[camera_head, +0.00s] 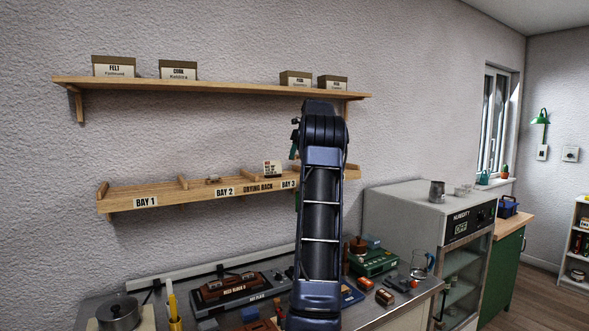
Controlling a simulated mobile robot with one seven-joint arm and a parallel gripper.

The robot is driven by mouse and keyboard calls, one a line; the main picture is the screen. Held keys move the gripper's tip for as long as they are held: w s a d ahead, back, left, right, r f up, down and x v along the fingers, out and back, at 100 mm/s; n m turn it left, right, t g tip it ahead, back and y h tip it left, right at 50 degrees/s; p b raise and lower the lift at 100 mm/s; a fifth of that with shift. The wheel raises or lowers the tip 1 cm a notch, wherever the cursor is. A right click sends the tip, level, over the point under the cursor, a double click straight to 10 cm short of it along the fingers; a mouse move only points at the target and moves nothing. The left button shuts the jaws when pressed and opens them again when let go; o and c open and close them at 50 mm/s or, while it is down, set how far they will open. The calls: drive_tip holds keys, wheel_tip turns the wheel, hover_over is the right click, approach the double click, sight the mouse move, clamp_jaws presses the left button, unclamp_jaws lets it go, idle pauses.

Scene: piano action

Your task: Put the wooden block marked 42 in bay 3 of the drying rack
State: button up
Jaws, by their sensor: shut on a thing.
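The wooden drying rack (165,199) is a shelf on the wall, with labels for bay 1, bay 2 and bay 3 from left to right. Low wooden dividers stand on it. The bay 3 label (288,184) shows just left of my raised arm. My arm covers the part of the rack right of that label; only a short bit shows beyond it. My gripper is hidden behind the arm, so its fingers and anything in them do not show. I cannot make out a block marked 42 anywhere.
A small printed card (272,168) stands on the rack near bay 3. A higher shelf (215,85) with several labelled boxes hangs above. Below, the bench holds a pot (118,313), a labelled brown block (238,284) and tools. A humidity cabinet (415,215) stands right.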

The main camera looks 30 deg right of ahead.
sight(292, 174)
drive_tip(key=shift+w, duration=1.25)
drive_tip(key=shift+s+f, duration=0.1)
drive_tip(key=shift+f, duration=3.1)
drive_tip(key=shift+w+f, duration=0.2)
drive_tip(key=shift+f, duration=0.1)
drive_tip(key=shift+f, duration=0.1)
drive_tip(key=o, duration=0.9)
drive_tip(key=shift+o, duration=0.2)
